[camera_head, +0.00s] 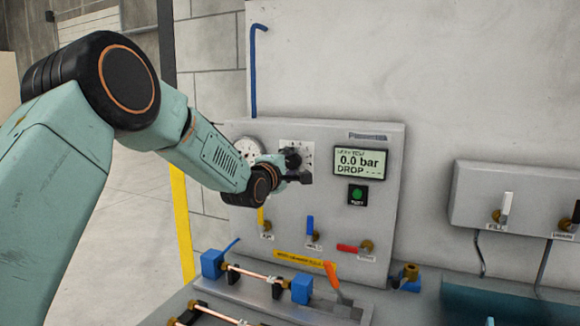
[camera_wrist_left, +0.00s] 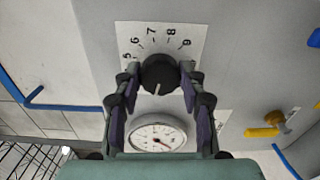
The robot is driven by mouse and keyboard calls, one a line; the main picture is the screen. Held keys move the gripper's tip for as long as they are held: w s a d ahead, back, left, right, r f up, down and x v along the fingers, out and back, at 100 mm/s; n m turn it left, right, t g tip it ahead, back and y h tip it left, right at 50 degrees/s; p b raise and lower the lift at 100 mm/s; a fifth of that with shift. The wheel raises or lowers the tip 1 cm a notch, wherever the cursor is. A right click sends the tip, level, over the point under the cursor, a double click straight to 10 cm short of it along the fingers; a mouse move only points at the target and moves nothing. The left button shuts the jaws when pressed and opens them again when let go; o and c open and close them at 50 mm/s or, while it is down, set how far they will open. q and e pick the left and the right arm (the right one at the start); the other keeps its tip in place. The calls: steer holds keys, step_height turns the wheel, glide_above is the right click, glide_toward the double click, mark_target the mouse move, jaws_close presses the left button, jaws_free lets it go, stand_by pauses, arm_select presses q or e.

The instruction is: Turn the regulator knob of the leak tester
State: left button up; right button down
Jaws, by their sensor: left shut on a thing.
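The leak tester is a grey panel (camera_head: 385,215) on the wall side of the bench. Its black regulator knob (camera_head: 292,158) sits on a white numbered scale, and it also shows in the left wrist view (camera_wrist_left: 159,74). My left gripper (camera_head: 290,168) is at the knob; in the wrist view its two fingers (camera_wrist_left: 160,80) stand either side of the knob, shut on it. The knob's white mark points toward the gauge side. The display (camera_head: 361,162) reads 0.0 bar and DROP with dashes. My right gripper is in neither view.
A round pressure gauge (camera_wrist_left: 158,137) is beside the knob. A green button (camera_head: 357,194) is under the display. Yellow, blue (camera_head: 311,228) and red valve levers line the lower panel. Copper tubes (camera_head: 262,276) lie in holders in front. A second valve box (camera_head: 515,205) is at right.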

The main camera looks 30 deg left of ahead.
arm_select(q)
steer(key=n, duration=0.5)
steer(key=shift+r+n+b, duration=0.25)
steer(key=shift+n+b, duration=0.05)
steer(key=shift+b, duration=0.05)
steer(key=n, duration=0.5)
steer(key=shift+a+r, duration=0.1)
steer(key=shift+r, duration=0.05)
steer(key=shift+n, duration=0.4)
steer(key=o, duration=0.8)
steer(key=shift+c, duration=0.2)
steer(key=o, duration=0.4)
steer(key=shift+w+f, duration=0.1)
steer(key=shift+f, duration=0.1)
steer(key=shift+s, duration=0.25)
